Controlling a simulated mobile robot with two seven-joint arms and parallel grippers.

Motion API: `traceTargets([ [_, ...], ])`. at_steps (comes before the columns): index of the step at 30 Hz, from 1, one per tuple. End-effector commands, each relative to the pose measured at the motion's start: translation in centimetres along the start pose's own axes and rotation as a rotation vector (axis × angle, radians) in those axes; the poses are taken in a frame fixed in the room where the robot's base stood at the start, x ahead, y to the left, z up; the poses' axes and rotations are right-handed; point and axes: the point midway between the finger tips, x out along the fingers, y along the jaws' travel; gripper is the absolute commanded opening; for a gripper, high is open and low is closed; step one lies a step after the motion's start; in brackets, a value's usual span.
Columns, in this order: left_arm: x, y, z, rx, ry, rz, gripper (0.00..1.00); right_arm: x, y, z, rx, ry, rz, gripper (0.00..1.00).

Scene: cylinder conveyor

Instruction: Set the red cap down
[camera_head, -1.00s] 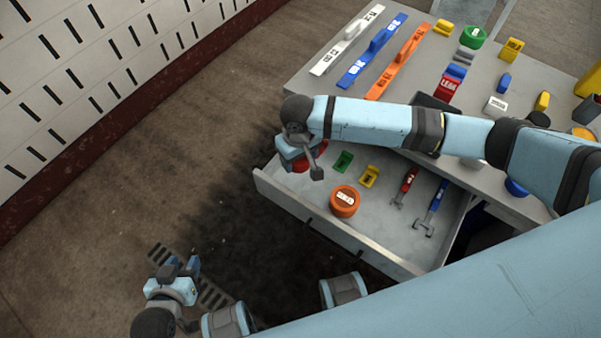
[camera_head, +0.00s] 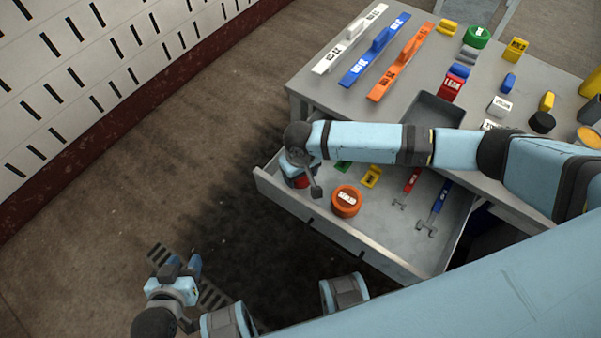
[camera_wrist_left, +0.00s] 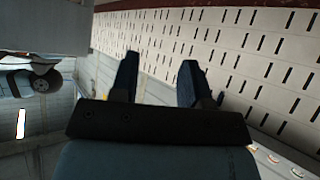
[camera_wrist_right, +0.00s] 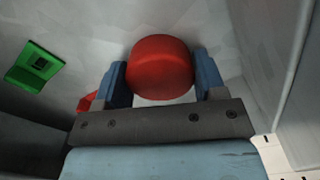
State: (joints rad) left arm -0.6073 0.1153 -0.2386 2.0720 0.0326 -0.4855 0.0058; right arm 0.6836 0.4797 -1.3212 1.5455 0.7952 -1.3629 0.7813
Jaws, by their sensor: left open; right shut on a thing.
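The red cap (camera_wrist_right: 160,68) is between the two fingers of my right gripper (camera_wrist_right: 162,80) in the right wrist view, with the drawer floor behind it. In the head view the cap (camera_head: 302,182) shows only in part, under my right gripper (camera_head: 300,175) at the drawer's left corner. My right gripper is shut on it. I cannot tell whether the cap touches the drawer floor. My left gripper (camera_head: 182,268) is open and empty, low over the floor, away from the drawer; its spread fingers show in the left wrist view (camera_wrist_left: 158,80).
The open drawer (camera_head: 385,258) also holds an orange cap (camera_head: 345,201), a green block (camera_wrist_right: 35,66), a yellow block (camera_head: 371,176), and red (camera_head: 407,186) and blue (camera_head: 433,207) wrenches. The tabletop (camera_head: 330,100) carries long handled bars, several small parts and a grey tray (camera_head: 434,108).

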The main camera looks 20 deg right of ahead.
Motion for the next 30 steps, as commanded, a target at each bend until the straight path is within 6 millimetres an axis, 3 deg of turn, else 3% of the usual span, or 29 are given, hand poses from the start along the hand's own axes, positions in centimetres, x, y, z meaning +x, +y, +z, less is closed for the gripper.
traceTargets([
  [1, 0.0, 0.0, 0.0, 0.0, 0.0, 0.0, 0.43, 0.1, 0.0, 0.0, 0.0, -0.001, 0.0, 0.69],
  [4, 0.0, 0.0, 0.0, 0.001, 0.0, 0.0, 0.43, 0.1, 0.0, 0.0, 0.0, 0.0, 0.0, 0.9],
  [14, 0.0, -0.4, 0.3, 0.013, -0.004, -0.001, 0.43, -0.2, 0.0, 0.0, 0.0, 0.001, 0.0, 0.9],
  [17, -0.2, -0.4, 0.0, 0.014, -0.004, -0.001, 0.43, -1.4, -0.1, 0.0, 0.0, 0.001, -0.002, 0.9],
  [30, -0.5, -0.2, -0.3, -0.012, -0.018, -0.003, 0.43, -10.2, 0.0, 0.0, -0.001, 0.002, -0.001, 0.9],
])
